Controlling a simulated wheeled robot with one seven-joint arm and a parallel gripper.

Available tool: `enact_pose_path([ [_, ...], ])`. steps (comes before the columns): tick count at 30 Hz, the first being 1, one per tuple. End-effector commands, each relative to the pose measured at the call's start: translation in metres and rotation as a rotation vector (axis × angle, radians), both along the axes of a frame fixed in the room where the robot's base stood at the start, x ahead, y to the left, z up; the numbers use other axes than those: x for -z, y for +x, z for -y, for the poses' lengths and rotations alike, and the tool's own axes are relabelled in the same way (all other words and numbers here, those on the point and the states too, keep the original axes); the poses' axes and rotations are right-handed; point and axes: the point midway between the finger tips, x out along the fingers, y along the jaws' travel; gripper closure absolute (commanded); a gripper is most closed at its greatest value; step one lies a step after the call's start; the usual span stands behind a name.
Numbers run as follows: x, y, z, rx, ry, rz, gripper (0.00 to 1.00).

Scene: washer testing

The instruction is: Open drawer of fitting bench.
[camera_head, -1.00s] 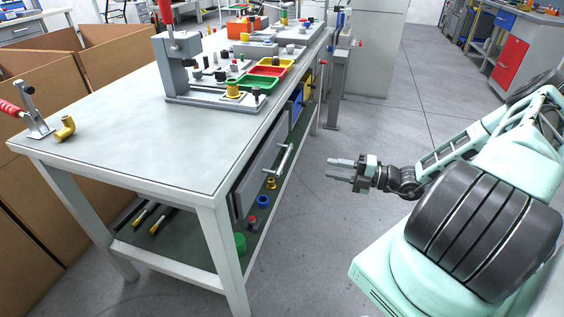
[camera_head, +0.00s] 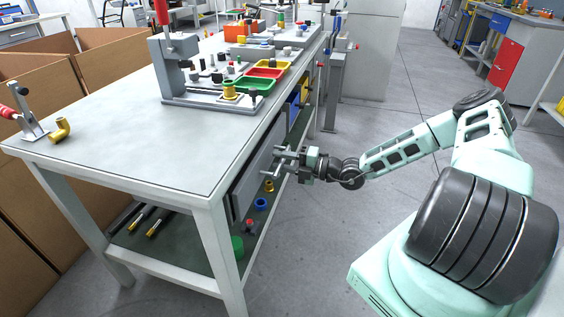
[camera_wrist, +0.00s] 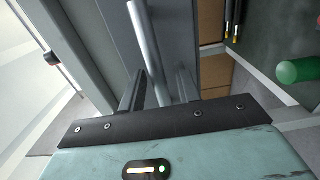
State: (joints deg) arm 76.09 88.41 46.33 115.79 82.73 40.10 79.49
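The fitting bench (camera_head: 150,130) has a light grey top and a grey drawer (camera_head: 243,191) under its right side, with the drawer front flush under the top. A silver bar handle (camera_head: 266,172) stands out from the drawer front. My gripper (camera_head: 281,160) is at the handle, its fingers pointing at the drawer and partly hiding the bar. In the wrist view, the handle bar (camera_wrist: 146,40) runs between the two open fingers (camera_wrist: 160,90) of my gripper, with gaps visible on both sides. The drawer front (camera_wrist: 180,35) lies just beyond.
A lower shelf (camera_head: 180,254) holds small coloured fittings and a green cylinder (camera_head: 238,246). Trays and a press (camera_head: 175,75) stand on the bench top. Cardboard boxes (camera_head: 30,210) are on the left. The floor right of the bench is open.

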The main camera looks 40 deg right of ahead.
Motion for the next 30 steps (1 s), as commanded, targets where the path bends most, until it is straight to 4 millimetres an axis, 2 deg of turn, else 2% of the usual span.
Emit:
enact_pose_path([
  [6, 0.000, 0.000, 0.000, 0.000, 0.000, 0.000, 0.67],
  [7, 0.000, 0.000, 0.000, 0.000, 0.000, 0.000, 0.73],
  [10, 0.000, 0.000, 0.000, 0.000, 0.000, 0.000, 1.00],
  [20, -0.001, -0.005, 0.004, 0.000, -0.002, -0.002, 1.00],
  [26, -0.003, -0.028, 0.022, 0.001, -0.003, -0.004, 1.00],
  [30, -0.004, -0.054, 0.042, 0.001, -0.003, -0.005, 1.00],
])
